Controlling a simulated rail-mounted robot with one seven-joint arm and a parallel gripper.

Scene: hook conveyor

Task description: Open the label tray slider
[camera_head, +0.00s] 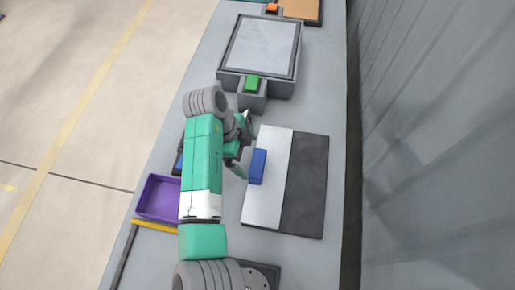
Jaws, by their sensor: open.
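A flat sliding panel unit stands on the bench right of my gripper. It has a light grey panel (268,205) over its left half and a dark surface (305,185) on its right half. A blue handle block (257,167) stands on the light panel near its left edge. No label is readable, so I cannot tell for certain that this is the label tray. My gripper (245,145) is open, left of and slightly above the blue handle, and apart from it as far as I can see. My arm hides part of the bench to the left.
A grey framed box (262,46) with a green block (252,83) at its front stands further up the bench. A purple bin (159,197) and a yellow bar (155,226) lie left of my arm. A corrugated wall (440,140) runs along the right.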

